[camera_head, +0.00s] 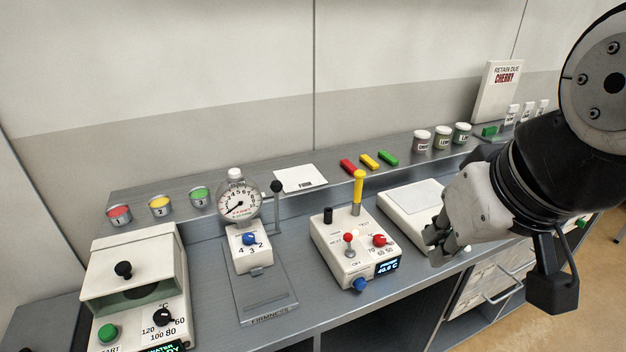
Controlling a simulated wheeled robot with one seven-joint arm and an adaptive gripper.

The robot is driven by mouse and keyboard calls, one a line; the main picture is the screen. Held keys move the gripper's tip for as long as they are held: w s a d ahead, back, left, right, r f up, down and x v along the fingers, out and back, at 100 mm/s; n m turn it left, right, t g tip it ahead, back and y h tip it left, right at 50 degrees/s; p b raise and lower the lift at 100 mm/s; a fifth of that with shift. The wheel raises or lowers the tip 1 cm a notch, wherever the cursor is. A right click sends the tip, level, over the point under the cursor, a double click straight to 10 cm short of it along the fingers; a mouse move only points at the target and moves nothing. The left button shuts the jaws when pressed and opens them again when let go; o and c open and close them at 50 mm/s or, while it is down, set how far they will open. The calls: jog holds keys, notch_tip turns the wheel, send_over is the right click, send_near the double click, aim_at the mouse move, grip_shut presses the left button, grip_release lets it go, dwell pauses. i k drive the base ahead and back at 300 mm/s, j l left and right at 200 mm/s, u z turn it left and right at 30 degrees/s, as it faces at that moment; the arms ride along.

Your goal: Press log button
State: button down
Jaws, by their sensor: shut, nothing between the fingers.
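No label reading "log" can be made out, so I cannot tell which button it is. A blue button (360,284) sits at the front foot of a white control box (345,250) with a small blue display. A green button (107,332) is on the dryer (135,275) at the far left. A small green spot (581,223) shows at the right edge, partly behind my arm. My gripper (438,245) is shut and empty, in front of the white flat plate device (410,208), to the right of the control box. It hides part of that device.
A gauge stand (240,195) with a lever stands left of the control box. The box carries a tall yellow handle (358,190), a red lever and a red knob. Coloured cups, bars and jars line the rear shelf. Drawers (490,285) are below at right.

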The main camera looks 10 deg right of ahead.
aim_at(360, 284)
jog(key=k+j+u, duration=0.1)
jog(key=j, duration=0.25)
jog(key=k+j, duration=0.2)
jog(key=j, duration=0.15)
jog(key=k+j+u, duration=0.15)
jog(key=j, duration=0.2)
jog(key=k+j+u, duration=0.1)
jog(key=j, duration=0.25)
